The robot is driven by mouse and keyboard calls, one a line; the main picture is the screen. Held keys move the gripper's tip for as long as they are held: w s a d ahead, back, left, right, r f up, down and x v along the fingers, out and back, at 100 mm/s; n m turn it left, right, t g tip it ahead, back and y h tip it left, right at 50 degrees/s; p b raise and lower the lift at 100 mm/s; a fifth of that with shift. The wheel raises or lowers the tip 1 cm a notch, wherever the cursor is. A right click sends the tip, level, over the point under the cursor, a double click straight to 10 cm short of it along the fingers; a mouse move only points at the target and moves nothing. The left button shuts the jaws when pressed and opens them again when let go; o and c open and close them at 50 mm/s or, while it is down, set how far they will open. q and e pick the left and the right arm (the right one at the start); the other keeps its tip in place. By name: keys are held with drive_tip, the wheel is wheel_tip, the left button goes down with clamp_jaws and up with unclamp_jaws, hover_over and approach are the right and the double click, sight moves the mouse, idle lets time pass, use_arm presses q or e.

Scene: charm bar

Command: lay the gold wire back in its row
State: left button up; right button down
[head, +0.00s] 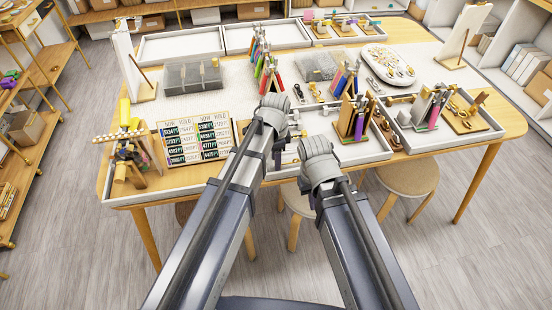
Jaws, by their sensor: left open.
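I cannot pick out the gold wire or its row for certain at this size. Small gold-coloured pieces show on a wooden stand (462,118) in the right-hand tray, and others lie on a white oval tray (387,66). My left gripper (278,145) is over the front middle of the table and is open; its fingers are mostly hidden by my own wrist. My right gripper (318,152) is to its right, near the table's front edge. Its fingers are hidden behind my wrist.
A board marked NOW and HOLD (193,138) stands at the front left, beside a wooden rack with yellow pieces (128,140). Two empty white trays (180,47) lie at the back. Coloured upright cards (268,72) stand mid-table. Stools (408,176) are tucked at the front.

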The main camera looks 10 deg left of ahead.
use_arm(q)
drive_tip(key=shift+s, duration=0.25)
drive_tip(key=shift+r+p, duration=0.45)
drive_tip(key=shift+p, duration=0.1)
drive_tip(key=shift+r+p, duration=0.75)
drive_tip(key=shift+r, duration=0.1)
drive_tip(key=shift+w+r+p, duration=0.15)
drive_tip(key=shift+r+p, duration=1.55)
drive_tip(key=shift+r, duration=0.1)
wheel_tip(320, 180, up, 8)
drive_tip(key=p, duration=0.8)
drive_tip(key=shift+f, duration=0.2)
